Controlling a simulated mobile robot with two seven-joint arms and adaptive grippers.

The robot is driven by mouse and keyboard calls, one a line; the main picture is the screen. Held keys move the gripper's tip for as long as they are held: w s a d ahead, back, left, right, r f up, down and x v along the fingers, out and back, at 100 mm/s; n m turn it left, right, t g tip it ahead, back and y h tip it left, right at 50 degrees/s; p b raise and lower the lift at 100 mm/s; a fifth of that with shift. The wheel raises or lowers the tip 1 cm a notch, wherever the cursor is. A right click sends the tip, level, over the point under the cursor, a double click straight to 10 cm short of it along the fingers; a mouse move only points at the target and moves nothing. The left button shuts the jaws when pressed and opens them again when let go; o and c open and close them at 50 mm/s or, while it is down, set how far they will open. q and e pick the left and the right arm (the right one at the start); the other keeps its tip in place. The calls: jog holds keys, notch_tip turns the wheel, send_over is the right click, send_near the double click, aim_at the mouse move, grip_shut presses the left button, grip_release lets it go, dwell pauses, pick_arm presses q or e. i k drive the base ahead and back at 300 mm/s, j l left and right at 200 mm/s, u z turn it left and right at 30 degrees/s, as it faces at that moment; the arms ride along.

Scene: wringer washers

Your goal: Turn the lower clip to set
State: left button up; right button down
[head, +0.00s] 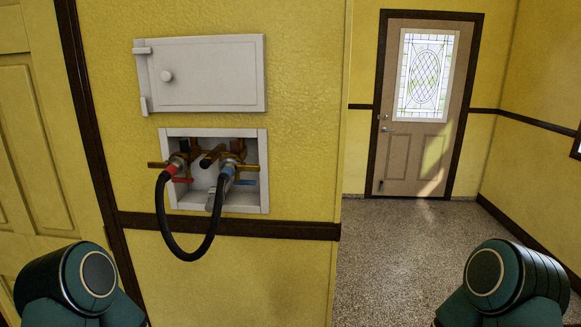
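A white panel (215,75) with a round knob (167,76) is on the yellow wall at upper left. At its left edge are two small white clips. The upper clip (142,50) lies roughly horizontal, and the lower clip (145,106) stands roughly upright beside the panel's lower left corner. Neither of my grippers is in view; only parts of my arms show at the bottom left and bottom right, well away from the panel.
Below the panel, a white recessed box (262,175) holds brass valves with red and blue handles. A black hose (188,256) loops out below it. A dark wall rail (270,229) runs beneath. Speckled floor (400,250) lies open at right, towards a door (405,160).

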aim_at(143, 102)
jog(key=i+j+u, duration=0.1)
jog(key=u, duration=0.75)
jog(key=i+l, duration=0.05)
